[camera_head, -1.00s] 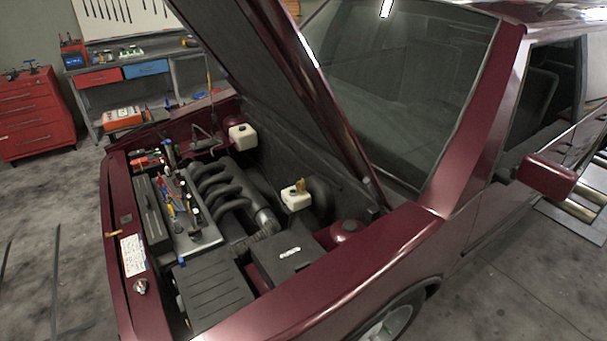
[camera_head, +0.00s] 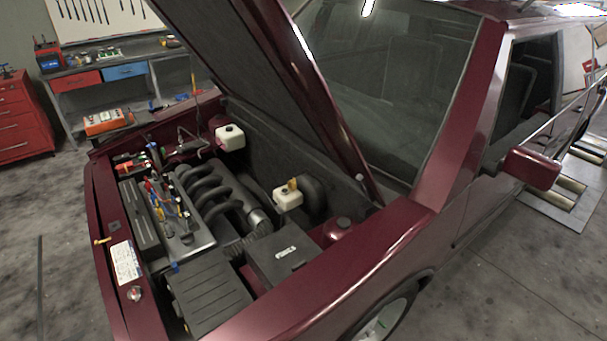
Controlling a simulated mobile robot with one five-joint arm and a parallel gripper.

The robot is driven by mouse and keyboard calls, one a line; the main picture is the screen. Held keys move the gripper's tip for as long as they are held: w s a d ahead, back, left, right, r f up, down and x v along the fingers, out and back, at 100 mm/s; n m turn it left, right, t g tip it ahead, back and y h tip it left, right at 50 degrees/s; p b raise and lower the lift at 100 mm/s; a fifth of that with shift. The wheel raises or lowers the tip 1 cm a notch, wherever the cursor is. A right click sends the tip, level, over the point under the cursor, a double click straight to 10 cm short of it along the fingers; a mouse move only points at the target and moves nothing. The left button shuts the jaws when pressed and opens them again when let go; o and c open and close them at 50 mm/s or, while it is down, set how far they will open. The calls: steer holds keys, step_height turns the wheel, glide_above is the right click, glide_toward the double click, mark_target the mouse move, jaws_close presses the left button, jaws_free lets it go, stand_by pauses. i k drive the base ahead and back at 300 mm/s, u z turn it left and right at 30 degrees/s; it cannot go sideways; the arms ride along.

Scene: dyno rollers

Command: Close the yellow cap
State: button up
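A small yellow cap (camera_head: 293,184) stands up on the white reservoir (camera_head: 288,199) in the right part of the open engine bay. It looks raised at the back of the reservoir's top, but it is too small to tell exactly how it sits. My gripper is not in view.
The dark red car's raised hood (camera_head: 255,75) slants over the bay. A black box (camera_head: 283,252) and the front fender (camera_head: 330,285) lie nearer. A red tool cabinet (camera_head: 20,115) and workbench (camera_head: 120,75) stand at left.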

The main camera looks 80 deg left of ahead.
mark_target(291, 185)
steer(key=i, duration=1.9)
steer(key=u, duration=4.95)
steer(key=i, duration=0.1)
steer(key=z, duration=2.25)
steer(key=k, duration=0.1)
steer(key=u, duration=1.2)
steer(key=i, duration=1.7)
steer(key=u, duration=0.05)
